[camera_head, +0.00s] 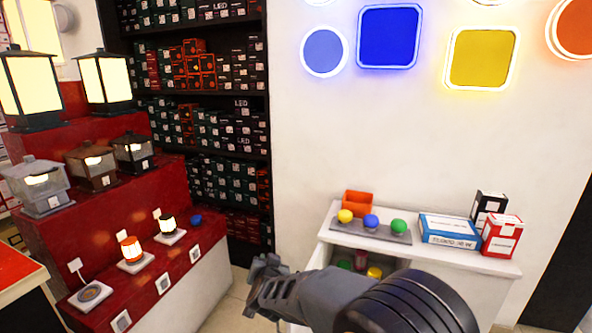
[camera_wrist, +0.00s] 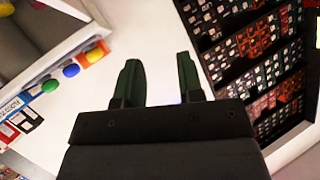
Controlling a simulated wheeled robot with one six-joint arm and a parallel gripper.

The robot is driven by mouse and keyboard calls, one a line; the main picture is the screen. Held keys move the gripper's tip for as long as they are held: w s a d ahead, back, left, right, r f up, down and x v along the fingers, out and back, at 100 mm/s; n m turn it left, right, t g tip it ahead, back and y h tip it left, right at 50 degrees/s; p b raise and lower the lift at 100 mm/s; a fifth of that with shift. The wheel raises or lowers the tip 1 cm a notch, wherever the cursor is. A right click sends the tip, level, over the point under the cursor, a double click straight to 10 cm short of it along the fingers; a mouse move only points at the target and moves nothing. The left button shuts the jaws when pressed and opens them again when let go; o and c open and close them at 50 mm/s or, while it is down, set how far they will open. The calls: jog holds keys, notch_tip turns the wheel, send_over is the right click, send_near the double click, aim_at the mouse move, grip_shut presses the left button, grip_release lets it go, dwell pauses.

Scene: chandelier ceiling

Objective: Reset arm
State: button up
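My gripper (camera_head: 262,278) is at the lower middle of the head view, in front of the left end of a white shelf unit. The arm reaches in from the bottom right. In the wrist view my gripper's two dark green fingers (camera_wrist: 158,80) stand apart with nothing between them. Behind them is the pale wall.
The white shelf unit (camera_head: 322,238) holds an orange bin (camera_head: 357,203), a tray (camera_head: 400,236) with yellow, blue and green balls, and boxes (camera_head: 450,230). A red stepped display (camera_head: 50,237) with lanterns stands left. Dark shelves (camera_head: 262,120) of small boxes stand behind.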

jog(key=s+d+r+n+g+y+p, duration=0.1)
jog(key=s+d+r+p, duration=0.2)
jog(key=d+r, duration=0.15)
jog(key=s+d+r+n+g+p, duration=0.1)
jog(key=s+d+r+g+p, duration=0.15)
jog(key=r, duration=0.35)
jog(key=s+d+r+n+g+y+p, duration=0.1)
jog(key=s+d+r+p, duration=0.2)
jog(key=d+r, duration=0.15)
jog(key=s+d+r+g+h+p, duration=0.1)
jog(key=s+d+r+g+p, duration=0.1)
jog(key=s+d, duration=0.4)
jog(key=s+d+r+g+h+p, duration=0.2)
jog(key=s+d+p, duration=0.4)
jog(key=s, duration=0.4)
notch_tip(320, 180, up, 2)
jog(key=shift+s+d+r+g+h, duration=0.15)
jog(key=shift+d+r+g+h, duration=0.15)
jog(key=shift+g, duration=0.45)
jog(key=shift+a, duration=0.1)
